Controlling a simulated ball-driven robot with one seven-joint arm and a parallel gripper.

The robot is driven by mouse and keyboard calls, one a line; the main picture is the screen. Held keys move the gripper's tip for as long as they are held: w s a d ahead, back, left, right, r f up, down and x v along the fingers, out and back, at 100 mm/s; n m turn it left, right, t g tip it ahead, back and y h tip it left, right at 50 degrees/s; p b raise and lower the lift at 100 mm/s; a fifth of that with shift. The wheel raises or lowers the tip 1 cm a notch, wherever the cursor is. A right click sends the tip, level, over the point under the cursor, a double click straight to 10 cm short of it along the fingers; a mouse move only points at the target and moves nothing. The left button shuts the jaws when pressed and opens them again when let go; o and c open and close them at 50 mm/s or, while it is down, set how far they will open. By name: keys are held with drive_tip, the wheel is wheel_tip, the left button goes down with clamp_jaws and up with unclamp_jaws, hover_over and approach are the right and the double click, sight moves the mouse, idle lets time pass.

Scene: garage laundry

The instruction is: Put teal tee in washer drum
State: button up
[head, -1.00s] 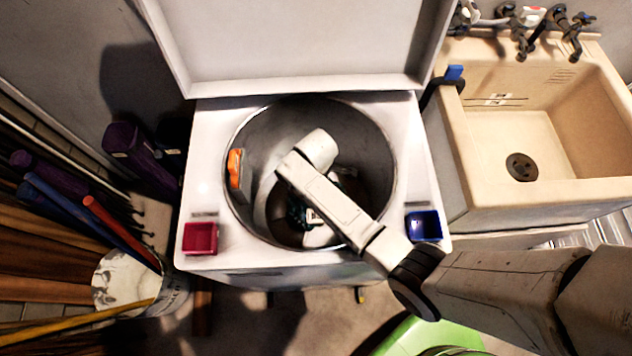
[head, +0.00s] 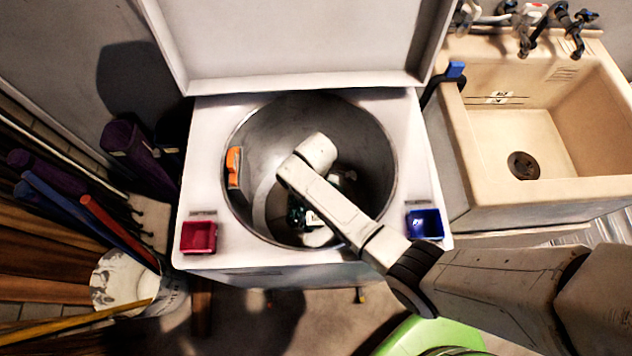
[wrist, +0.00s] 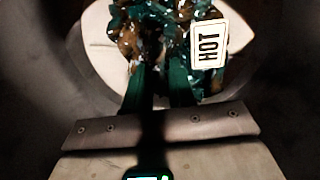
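The washer drum (head: 365,135) is a round grey metal tub, open at the top, in the middle of the head view. My arm reaches down into it. The teal tee (wrist: 130,30), a crumpled teal bundle with brown and white patches, shows at the top of the wrist view with a white "HOT" tag (wrist: 208,46) on it. My gripper (wrist: 161,72) has its fingers close together, with the bundle at their tips. In the head view the tee (head: 296,211) is a small dark patch inside the drum rim, mostly hidden by my arm, which also hides the gripper.
The washer lid (head: 300,45) stands open behind the drum. An orange piece (head: 234,167) is on the drum's left wall. A red tray (head: 199,237) and a blue tray (head: 424,223) sit at the front corners. A sink (head: 560,125) is right; a bucket with poles (head: 115,275) is left.

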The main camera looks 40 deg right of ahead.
drive_tip(key=o, duration=0.4)
wheel_tip(320, 180, up, 13)
drive_tip(key=shift+r+p, duration=0.15)
drive_tip(key=shift+p, duration=0.7)
